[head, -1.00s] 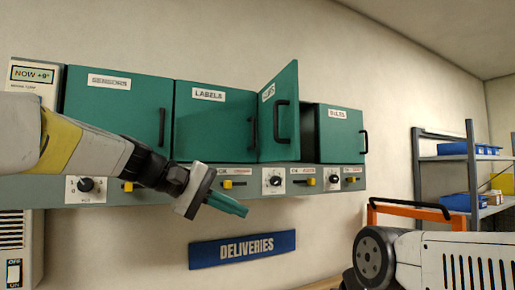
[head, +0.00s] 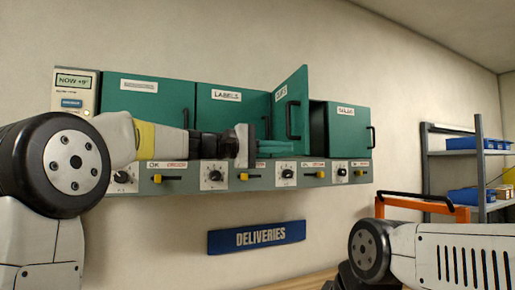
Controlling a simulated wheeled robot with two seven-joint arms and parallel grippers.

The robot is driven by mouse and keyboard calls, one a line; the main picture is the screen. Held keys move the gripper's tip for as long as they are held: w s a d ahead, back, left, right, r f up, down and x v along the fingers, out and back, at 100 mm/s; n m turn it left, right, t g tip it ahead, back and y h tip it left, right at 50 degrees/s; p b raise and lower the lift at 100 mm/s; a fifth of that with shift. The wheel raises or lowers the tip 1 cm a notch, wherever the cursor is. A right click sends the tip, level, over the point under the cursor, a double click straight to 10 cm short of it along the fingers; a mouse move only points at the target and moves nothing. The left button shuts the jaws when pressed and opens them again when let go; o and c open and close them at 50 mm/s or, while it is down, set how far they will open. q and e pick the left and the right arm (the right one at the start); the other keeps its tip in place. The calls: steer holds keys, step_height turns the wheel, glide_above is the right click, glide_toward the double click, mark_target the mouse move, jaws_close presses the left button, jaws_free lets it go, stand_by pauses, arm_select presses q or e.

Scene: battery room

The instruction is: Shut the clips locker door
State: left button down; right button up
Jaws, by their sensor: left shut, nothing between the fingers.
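The clips locker door (head: 292,103) is teal with a black bar handle and a white label. It stands open, swung out from the wall lockers between the labels locker and the rightmost locker. My left gripper (head: 283,148) is shut and empty. Its teal fingers point right, in front of the labels locker, with the tips at the lower part of the open door. I cannot tell whether they touch it. My right gripper is not in view.
The labels locker (head: 226,112), the leftmost locker (head: 150,103) and the rightmost locker (head: 348,130) are closed. A panel of knobs and yellow levers (head: 330,172) runs below. A blue deliveries sign (head: 256,237) hangs lower. An orange-framed cart (head: 430,208) and grey shelves (head: 480,165) stand right.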

mark_target(304, 147)
arm_select(q)
steer(key=shift+w+d, duration=0.15)
steer(key=shift+d, duration=0.65)
steer(key=shift+w+d, duration=0.15)
steer(key=shift+d, duration=0.6)
steer(key=shift+d, duration=0.1)
